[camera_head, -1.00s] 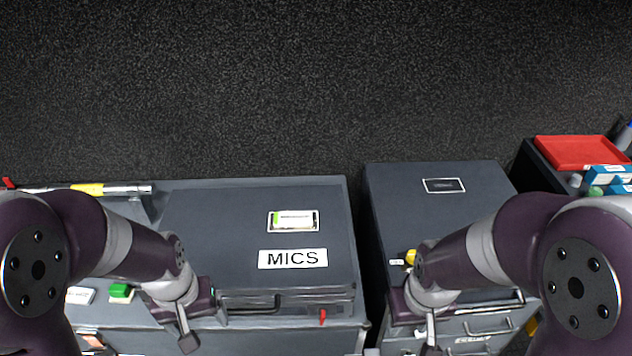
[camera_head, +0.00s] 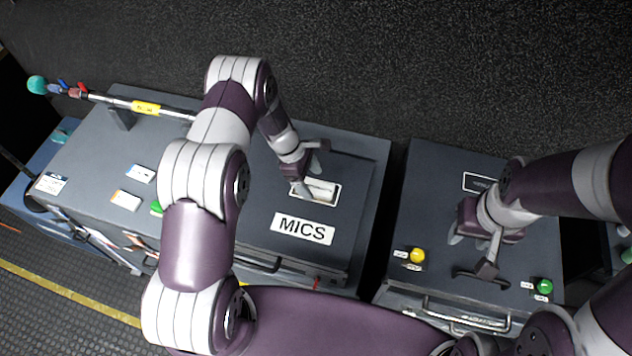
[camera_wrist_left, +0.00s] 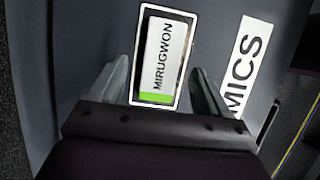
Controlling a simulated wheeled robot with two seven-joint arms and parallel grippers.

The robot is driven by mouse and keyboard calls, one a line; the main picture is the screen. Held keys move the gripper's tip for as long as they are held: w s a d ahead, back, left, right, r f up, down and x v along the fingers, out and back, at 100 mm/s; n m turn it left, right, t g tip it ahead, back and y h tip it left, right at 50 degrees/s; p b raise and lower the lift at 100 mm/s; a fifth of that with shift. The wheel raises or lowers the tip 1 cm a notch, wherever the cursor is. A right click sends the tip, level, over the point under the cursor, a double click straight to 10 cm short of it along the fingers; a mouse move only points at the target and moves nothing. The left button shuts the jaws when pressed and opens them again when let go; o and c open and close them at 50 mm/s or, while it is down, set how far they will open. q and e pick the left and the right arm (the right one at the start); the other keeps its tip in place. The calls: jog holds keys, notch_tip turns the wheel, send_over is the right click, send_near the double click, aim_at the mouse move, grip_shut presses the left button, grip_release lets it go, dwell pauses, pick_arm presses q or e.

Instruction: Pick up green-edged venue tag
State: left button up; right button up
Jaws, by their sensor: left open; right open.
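The green-edged venue tag (camera_wrist_left: 163,58) lies in a white-framed slot on the top of the MICS case. It is white, reads MIRUGWON and has a green strip at its near end in the left wrist view. In the head view the tag (camera_head: 320,189) is partly hidden by my left gripper (camera_head: 304,184). My left gripper (camera_wrist_left: 160,85) is open, with one finger on each side of the framed slot and nothing between them but the tag below. My right gripper (camera_head: 473,252) is open and empty over the right case.
The MICS label (camera_head: 304,229) is beside the slot on the MICS case (camera_head: 250,205). The right case (camera_head: 428,185) has an empty-looking framed slot (camera_head: 480,182), a yellow button (camera_head: 417,255) and a green button (camera_head: 545,286). A microphone boom (camera_head: 110,100) lies at the far left.

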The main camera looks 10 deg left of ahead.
pick_arm(q)
jog(key=shift+d+f, duration=0.3)
jog(key=shift+f, duration=0.15)
jog(key=shift+s+f, duration=0.15)
jog(key=shift+f, duration=0.1)
jog(key=c, duration=1.1)
jog(key=shift+c, duration=0.2)
